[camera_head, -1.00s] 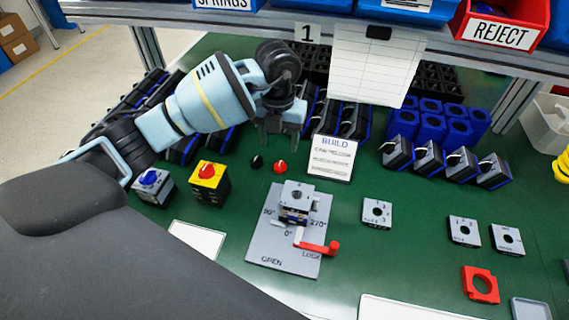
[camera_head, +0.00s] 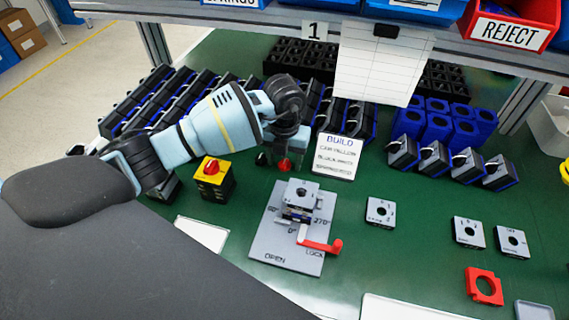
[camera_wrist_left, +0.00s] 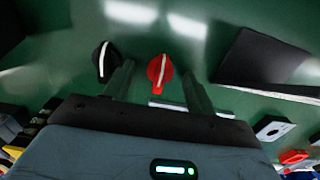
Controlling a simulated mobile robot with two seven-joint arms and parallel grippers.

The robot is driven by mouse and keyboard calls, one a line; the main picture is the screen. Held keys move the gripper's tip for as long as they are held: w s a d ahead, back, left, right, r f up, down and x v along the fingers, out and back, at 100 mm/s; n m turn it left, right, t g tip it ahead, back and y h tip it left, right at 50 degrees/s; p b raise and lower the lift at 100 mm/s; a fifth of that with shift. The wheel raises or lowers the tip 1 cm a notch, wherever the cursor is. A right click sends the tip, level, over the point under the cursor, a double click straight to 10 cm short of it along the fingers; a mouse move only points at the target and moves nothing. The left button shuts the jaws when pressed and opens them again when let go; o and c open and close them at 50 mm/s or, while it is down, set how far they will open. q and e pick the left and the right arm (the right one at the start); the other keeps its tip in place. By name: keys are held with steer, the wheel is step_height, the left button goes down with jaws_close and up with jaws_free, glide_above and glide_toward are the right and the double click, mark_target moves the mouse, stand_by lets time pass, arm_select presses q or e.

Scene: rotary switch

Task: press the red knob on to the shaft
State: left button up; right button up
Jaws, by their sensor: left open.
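The red knob (camera_head: 285,165) with a white line lies on the green bench. It also shows in the left wrist view (camera_wrist_left: 160,70). My left gripper (camera_head: 286,155) is open above it. In the wrist view its two fingers (camera_wrist_left: 158,72) stand on either side of the red knob, with no clear contact. The switch block (camera_head: 301,195), with a round dark opening in its grey top, stands on the grey plate (camera_head: 270,238) marked OPEN and LOCK. I cannot make out the shaft itself. My right gripper is not in view.
A black knob (camera_head: 261,159) lies close left of the red one, just outside the left finger. A yellow switch box (camera_head: 213,180) with a red knob stands further left. A red crank handle (camera_head: 322,246) sticks out in front of the block. A build card (camera_head: 336,157) stands to the right.

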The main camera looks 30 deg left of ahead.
mark_target(284, 162)
arm_select(q)
steer(key=c, duration=1.1)
steer(key=shift+o, duration=0.2)
steer(key=shift+r, duration=0.1)
step_height(284, 162, up, 10)
steer(key=shift+s+p, duration=0.1)
steer(key=shift+p, duration=0.2)
